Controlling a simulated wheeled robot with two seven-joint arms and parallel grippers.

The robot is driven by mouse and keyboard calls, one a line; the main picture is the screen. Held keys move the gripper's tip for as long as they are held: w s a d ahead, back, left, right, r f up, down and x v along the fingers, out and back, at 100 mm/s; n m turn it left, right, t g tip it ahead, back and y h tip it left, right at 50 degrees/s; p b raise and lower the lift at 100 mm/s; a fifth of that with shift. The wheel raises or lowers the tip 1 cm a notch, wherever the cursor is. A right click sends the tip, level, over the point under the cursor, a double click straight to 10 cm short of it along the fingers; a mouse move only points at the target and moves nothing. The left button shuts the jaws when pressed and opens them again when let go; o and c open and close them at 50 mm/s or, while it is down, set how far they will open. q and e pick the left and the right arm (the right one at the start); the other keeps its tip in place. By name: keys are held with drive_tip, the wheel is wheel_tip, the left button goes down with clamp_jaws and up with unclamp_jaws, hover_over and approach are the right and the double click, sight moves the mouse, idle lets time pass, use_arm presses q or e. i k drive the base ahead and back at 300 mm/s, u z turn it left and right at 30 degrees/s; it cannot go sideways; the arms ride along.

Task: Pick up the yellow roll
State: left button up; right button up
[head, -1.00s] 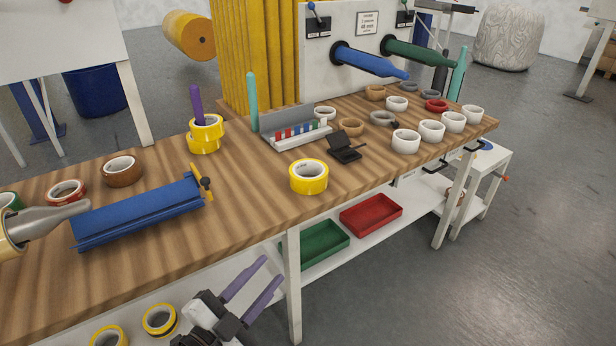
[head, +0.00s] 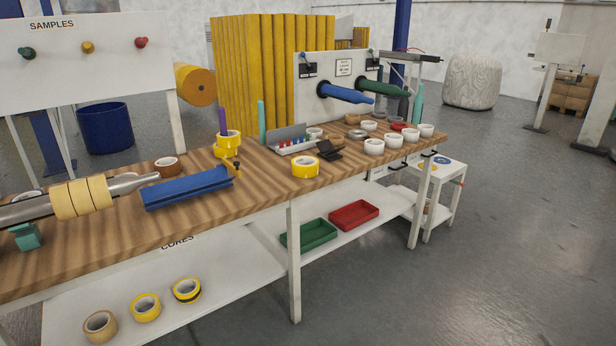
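A yellow roll (head: 305,173) with a white core lies flat on the wooden workbench (head: 225,210), right of the blue trough. Two more yellow rolls (head: 228,151) are stacked around a purple peg (head: 223,121) farther back. On the lower shelf stand a yellow roll (head: 146,313) and a yellow roll with dark stripes (head: 188,297). Several pale yellow rolls (head: 83,197) sit side by side on a metal shaft at the left. A large yellow roll (head: 190,82) is behind the bench. Neither of my grippers shows.
A blue trough (head: 188,191) lies on the bench, with a brown roll (head: 166,163) behind it. White rolls (head: 374,146) and a black dispenser (head: 328,150) are at the right. Green (head: 311,234) and red (head: 354,214) trays are on the lower shelf. The floor in front is clear.

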sight(302, 167)
drive_tip(key=z, duration=0.9)
drive_tip(key=i, duration=1.4)
drive_tip(key=z, duration=0.3)
drive_tip(key=i, duration=1.4)
drive_tip(key=u, duration=1.6)
drive_tip(key=i, duration=0.55)
drive_tip(key=u, duration=0.5)
